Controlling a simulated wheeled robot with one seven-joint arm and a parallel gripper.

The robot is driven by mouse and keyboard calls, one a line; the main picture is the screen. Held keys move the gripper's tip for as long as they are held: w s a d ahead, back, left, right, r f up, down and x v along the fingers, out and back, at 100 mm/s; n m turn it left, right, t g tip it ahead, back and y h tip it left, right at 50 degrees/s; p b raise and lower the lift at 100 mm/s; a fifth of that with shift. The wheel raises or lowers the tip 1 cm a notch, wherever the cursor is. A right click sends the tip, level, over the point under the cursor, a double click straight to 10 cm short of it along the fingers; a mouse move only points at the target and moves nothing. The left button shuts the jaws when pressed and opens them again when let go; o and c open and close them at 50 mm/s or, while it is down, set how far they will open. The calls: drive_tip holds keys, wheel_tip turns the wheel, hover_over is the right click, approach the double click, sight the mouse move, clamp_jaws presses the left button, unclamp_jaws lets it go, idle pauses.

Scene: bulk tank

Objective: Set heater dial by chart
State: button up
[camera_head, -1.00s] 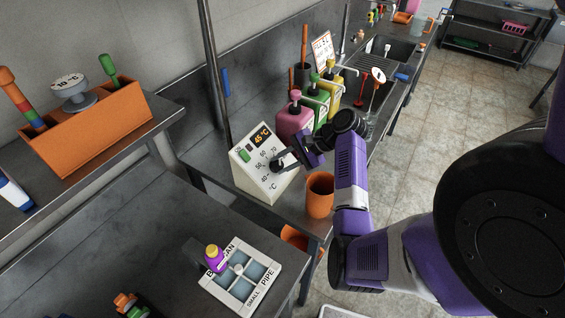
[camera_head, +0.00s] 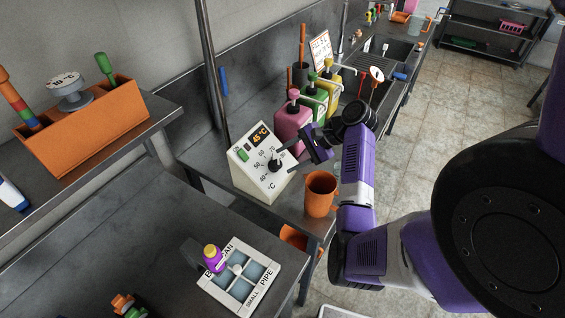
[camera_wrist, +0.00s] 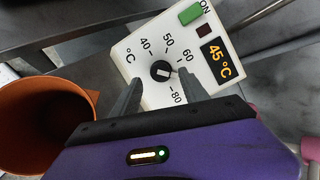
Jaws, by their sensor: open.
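The heater box (camera_head: 246,178) is cream, with a lit display (camera_head: 260,135) reading 45 °C and a green switch marked ON. Its black dial knob (camera_head: 275,164) also shows in the wrist view (camera_wrist: 160,70), with 40, 50, 60 and 80 readable around it. The knob carries a small pale mark at its lower right there, towards the right finger; the 70 is hidden. My gripper (camera_head: 294,160) is open just right of the knob. In the wrist view its fingers (camera_wrist: 160,82) stand on either side, apart from the knob. A white card with red writing (camera_head: 320,46), too small to read, stands behind the bottles.
An orange mug (camera_head: 320,194) stands close right of the heater, below my gripper. Pink (camera_head: 291,122), green and yellow pump bottles stand behind it. A partitioned tray (camera_head: 262,270) and an orange caddy (camera_head: 85,125) are on the nearer benches.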

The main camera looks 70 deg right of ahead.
drive_tip(key=shift+v, duration=2.15)
drive_tip(key=d+h, duration=0.2)
drive_tip(key=d, duration=0.1)
drive_tip(key=d+r+n+h, duration=0.1)
drive_tip(key=d+h, duration=0.2)
drive_tip(key=d+r+h, duration=0.1)
drive_tip(key=d+h, duration=0.1)
drive_tip(key=d, duration=0.1)
drive_tip(key=shift+w+d+b, duration=0.2)
drive_tip(key=shift+d+b, duration=0.15)
drive_tip(key=a+n+t+h+b, duration=0.5)
drive_tip(key=a+n, duration=1.1)
drive_tip(key=a, duration=1.5)
drive_tip(key=s+a+f+n+y, duration=0.1)
drive_tip(key=s+a+n+y, duration=0.2)
drive_tip(key=a, duration=0.6)
drive_tip(key=s+a+n+y+b, duration=0.1)
drive_tip(key=s+a+n+y, duration=0.2)
drive_tip(key=s+a+y, duration=0.4)
drive_tip(key=a, duration=0.3)
drive_tip(key=shift+s+f+t, duration=0.3)
drive_tip(key=shift+s+f, duration=0.05)
drive_tip(key=shift+f, duration=0.05)
